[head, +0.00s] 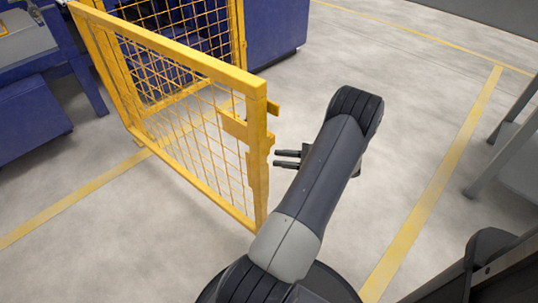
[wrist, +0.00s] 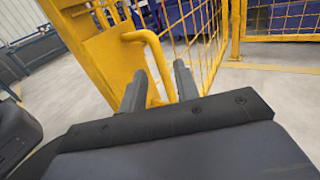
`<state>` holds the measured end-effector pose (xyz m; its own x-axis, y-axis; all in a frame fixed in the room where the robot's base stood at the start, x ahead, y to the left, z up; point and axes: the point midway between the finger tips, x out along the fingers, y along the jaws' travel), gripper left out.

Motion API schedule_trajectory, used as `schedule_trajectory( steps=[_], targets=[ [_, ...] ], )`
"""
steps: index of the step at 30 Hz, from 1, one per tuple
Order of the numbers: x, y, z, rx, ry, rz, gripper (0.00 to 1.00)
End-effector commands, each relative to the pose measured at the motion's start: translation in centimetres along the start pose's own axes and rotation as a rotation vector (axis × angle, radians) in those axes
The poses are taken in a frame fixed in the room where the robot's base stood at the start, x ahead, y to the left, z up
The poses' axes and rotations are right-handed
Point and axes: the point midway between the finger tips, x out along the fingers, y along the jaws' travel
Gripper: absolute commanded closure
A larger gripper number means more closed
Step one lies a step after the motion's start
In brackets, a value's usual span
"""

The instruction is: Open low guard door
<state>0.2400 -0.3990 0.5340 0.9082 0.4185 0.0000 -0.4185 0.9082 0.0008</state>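The low guard door (head: 190,125) is a yellow frame with wire mesh. In the head view it stands swung out at an angle from the mesh panel behind it, its free edge (head: 258,150) toward me. My gripper (head: 281,158) is just right of that edge, with its two fingers apart and pointing at it. In the wrist view a bent yellow handle bar (wrist: 157,55) runs down between the fingers of my gripper (wrist: 160,85). Contact cannot be told. The handle's lower end is partly hidden by the gripper.
A fixed yellow mesh panel (head: 200,30) stands behind the door, with blue machinery (head: 275,30) beyond. A blue bench (head: 35,115) is at left. A grey frame (head: 515,130) stands at right. Open concrete floor (head: 425,80) with yellow lines lies between.

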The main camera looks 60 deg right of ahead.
Motion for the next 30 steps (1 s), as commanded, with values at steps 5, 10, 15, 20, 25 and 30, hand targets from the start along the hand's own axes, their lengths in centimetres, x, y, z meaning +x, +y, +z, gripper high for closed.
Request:
schedule_trajectory(
  steps=[5,10,15,20,25,30],
  targets=[
    [-3.3,-0.1,0.1,-0.001,0.000,-0.003,0.70],
    [-4.9,0.0,0.1,-0.001,0.000,-0.001,0.70],
    [-5.2,0.0,0.0,0.000,-0.001,0.000,0.70],
    [-5.1,0.0,0.0,0.000,-0.001,0.000,0.70],
    [-4.5,0.0,0.0,-0.001,0.000,0.002,0.70],
    [-2.1,0.0,-0.1,0.000,-0.001,0.004,0.70]
  ],
)
